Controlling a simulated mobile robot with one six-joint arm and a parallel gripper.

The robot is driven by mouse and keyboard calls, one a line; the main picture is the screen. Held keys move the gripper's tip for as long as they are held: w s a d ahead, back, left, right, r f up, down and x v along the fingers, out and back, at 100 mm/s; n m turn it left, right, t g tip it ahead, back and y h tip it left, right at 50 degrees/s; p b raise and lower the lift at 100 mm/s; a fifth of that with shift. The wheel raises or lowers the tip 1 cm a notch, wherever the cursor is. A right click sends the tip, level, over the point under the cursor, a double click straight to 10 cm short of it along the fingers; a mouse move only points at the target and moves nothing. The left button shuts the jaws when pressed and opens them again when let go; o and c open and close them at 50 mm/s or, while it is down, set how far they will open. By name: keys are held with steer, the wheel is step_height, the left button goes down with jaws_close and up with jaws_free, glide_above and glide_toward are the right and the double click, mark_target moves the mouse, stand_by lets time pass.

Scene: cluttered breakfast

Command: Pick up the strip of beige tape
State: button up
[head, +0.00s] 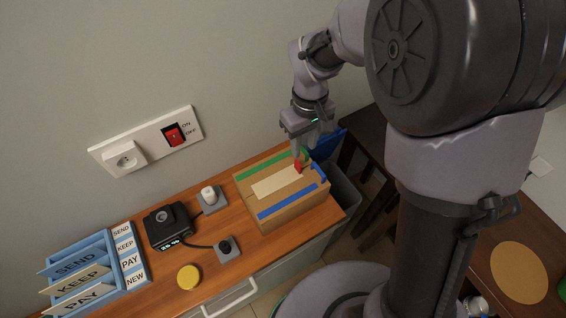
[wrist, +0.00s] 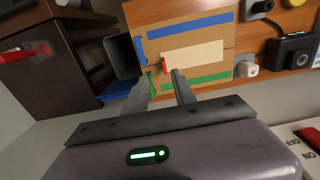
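The beige tape strip (head: 277,182) lies flat on top of the cardboard box (head: 252,206), between a green strip (head: 262,165) and a blue strip (head: 287,201). A small red tab (head: 298,167) is at the strip's end. The strip (wrist: 195,55) and red tab (wrist: 166,64) also show in the wrist view. My gripper (head: 301,152) is over the box's far right side, near the red tab. In the wrist view my gripper (wrist: 162,73) is open, its two fingers apart with nothing held, pointing toward the tab end. Whether the fingers touch the box is unclear.
A short blue piece (head: 319,173) is on the box's right end. A grey bin (head: 344,192) stands beside the counter. A black device (head: 168,227), small knobs, a yellow lid (head: 189,277) and a blue letter rack (head: 75,270) are to the left. The wall is behind.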

mark_target(298, 163)
step_height(298, 163, down, 4)
steer(key=shift+f+b, duration=0.2)
steer(key=shift+b, duration=0.4)
steer(key=f+b, duration=0.1)
steer(key=f, duration=0.1)
steer(key=a+f+b, duration=0.1)
steer(key=f+b, duration=0.1)
steer(key=f, duration=0.1)
steer(key=shift+f, duration=0.1)
steer(key=shift+r, duration=0.2)
jaws_close()
